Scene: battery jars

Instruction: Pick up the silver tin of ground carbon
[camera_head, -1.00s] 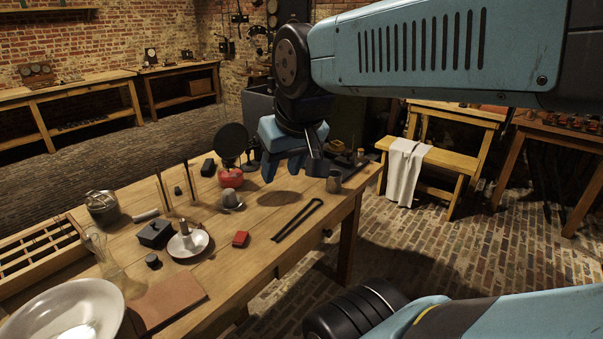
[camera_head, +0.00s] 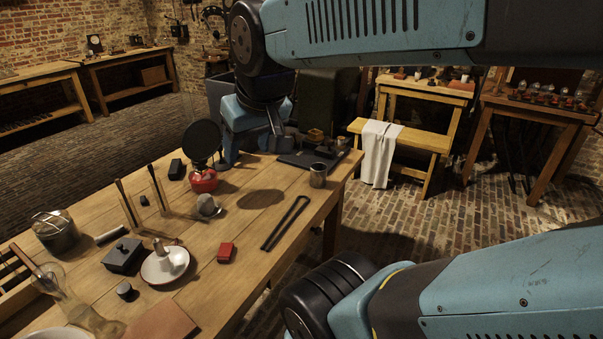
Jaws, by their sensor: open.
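A small silver-grey cylinder (camera_head: 318,175), which looks like the tin, stands upright near the right edge of the wooden table (camera_head: 180,255); I cannot read any label. My blue gripper (camera_head: 250,150) hangs over the table's far part, to the left of this cylinder and apart from it. Its jaws are open, with nothing seen between them, though the far side of the jaws is hard to make out. A larger lidded metal pot with a handle (camera_head: 56,232) stands at the table's left.
Close to my gripper are a red-based round dark disc (camera_head: 202,140) and a dark tray of small parts (camera_head: 313,153). A bench with white cloth (camera_head: 378,153) stands beyond.

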